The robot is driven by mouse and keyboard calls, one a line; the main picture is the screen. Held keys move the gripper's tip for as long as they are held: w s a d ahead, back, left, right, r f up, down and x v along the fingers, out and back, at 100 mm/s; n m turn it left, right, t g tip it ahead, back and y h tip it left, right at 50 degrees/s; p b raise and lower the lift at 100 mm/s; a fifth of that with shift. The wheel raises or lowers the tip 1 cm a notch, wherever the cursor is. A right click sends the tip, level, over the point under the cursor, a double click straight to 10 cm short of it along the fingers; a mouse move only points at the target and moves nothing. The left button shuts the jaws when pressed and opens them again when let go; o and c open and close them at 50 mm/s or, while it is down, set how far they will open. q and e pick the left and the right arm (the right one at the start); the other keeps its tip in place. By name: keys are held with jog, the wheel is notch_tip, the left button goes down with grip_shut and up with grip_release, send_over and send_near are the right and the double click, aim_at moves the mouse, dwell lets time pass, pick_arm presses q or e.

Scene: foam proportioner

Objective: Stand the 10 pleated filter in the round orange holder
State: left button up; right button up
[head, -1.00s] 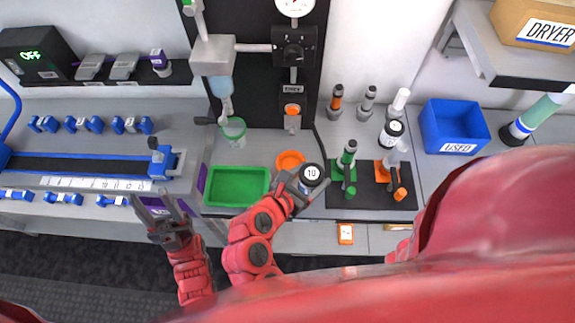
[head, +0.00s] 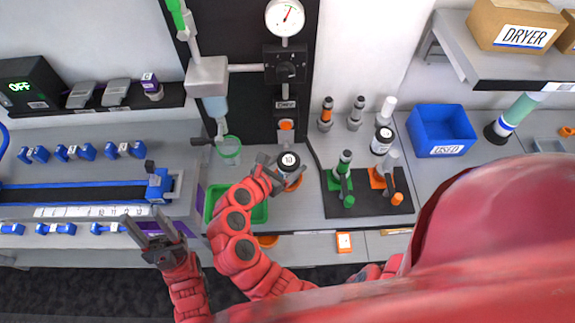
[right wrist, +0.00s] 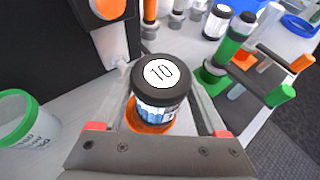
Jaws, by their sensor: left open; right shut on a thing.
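The 10 pleated filter (head: 288,163) has a black cap with a white label reading 10. It also shows upright in the right wrist view (right wrist: 160,84). My right gripper (head: 279,172) is shut on it, with one finger on each side. The round orange holder (head: 295,184) shows partly from under the filter; in the right wrist view its orange rim (right wrist: 148,126) lies below the filter. I cannot tell whether the filter touches it. My left gripper (head: 150,230) is open and empty at the left, over the bench's front edge.
A green tray (head: 262,213) lies left of the holder, partly behind my right arm. A black mat (head: 365,206) with green and orange stands is to the right. A green-rimmed cup (head: 229,150) and a second black-capped filter (head: 382,139) stand nearby.

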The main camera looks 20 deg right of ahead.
jog(key=shift+w, duration=0.45)
jog(key=shift+w+f, duration=0.1)
jog(key=shift+f, duration=0.25)
jog(key=shift+f+p, duration=0.35)
jog(key=shift+f, duration=1.1)
jog(key=shift+f, duration=0.1)
jog(key=shift+f, duration=0.1)
jog(key=o, duration=1.4)
jog(key=shift+f, duration=0.1)
jog(key=shift+c, duration=0.2)
